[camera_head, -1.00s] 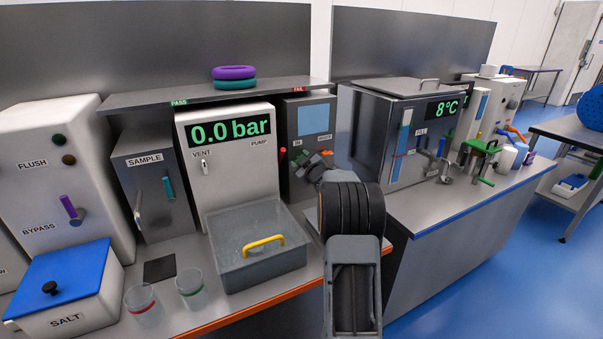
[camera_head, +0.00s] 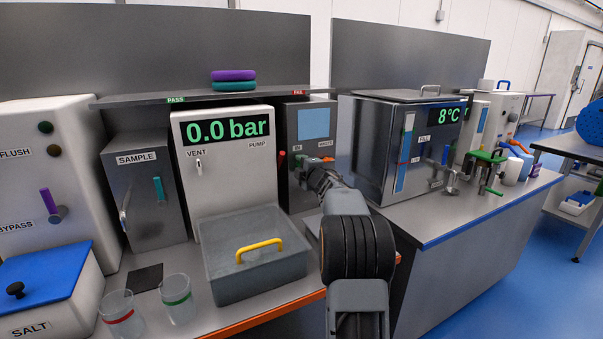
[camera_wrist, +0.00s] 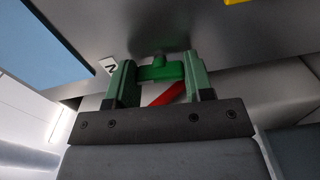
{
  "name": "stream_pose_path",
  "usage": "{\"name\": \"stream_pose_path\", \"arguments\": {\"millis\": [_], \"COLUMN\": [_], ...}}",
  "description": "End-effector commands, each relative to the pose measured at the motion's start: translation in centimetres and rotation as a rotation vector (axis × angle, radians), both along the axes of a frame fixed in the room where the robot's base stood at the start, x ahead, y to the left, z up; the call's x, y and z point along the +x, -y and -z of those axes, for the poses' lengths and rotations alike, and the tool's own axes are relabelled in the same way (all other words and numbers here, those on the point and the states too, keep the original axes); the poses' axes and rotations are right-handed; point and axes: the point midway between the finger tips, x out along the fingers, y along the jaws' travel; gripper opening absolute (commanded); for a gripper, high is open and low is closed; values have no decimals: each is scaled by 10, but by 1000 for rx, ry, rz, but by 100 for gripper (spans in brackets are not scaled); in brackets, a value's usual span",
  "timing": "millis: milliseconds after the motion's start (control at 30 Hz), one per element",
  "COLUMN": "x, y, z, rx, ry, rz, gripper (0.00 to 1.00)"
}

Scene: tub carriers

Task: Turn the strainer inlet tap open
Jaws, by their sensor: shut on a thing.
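The strainer is a grey box (camera_head: 308,118) with a pale blue panel, marked IN and WASTE, at the middle of the head view. In the wrist view, a green tap handle (camera_wrist: 163,71) sits between the two green fingers of my gripper (camera_wrist: 160,78), next to a partly hidden label ending in N. My gripper is shut on this handle. In the head view my gripper (camera_head: 304,174) is at the strainer's front, and my wrist hides most of the tap. A red bar (camera_wrist: 167,94) shows behind the fingers in the wrist view.
Left of the strainer stands the white pump unit (camera_head: 225,165), reading 0.0 bar, with a grey tub (camera_head: 222,278) with a yellow handle before it. A steel tank (camera_head: 371,150) reading 8°C stands to the right. A shelf (camera_head: 150,99) runs above.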

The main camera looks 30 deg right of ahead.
Motion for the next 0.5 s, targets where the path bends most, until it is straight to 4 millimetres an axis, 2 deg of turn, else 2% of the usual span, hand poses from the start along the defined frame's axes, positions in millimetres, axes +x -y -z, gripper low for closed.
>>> {"name": "stream_pose_path", "arguments": {"millis": [500], "x": [0], "y": [0], "z": [0], "rx": [-117], "ry": [-16], "rz": [1], "gripper": [24]}}
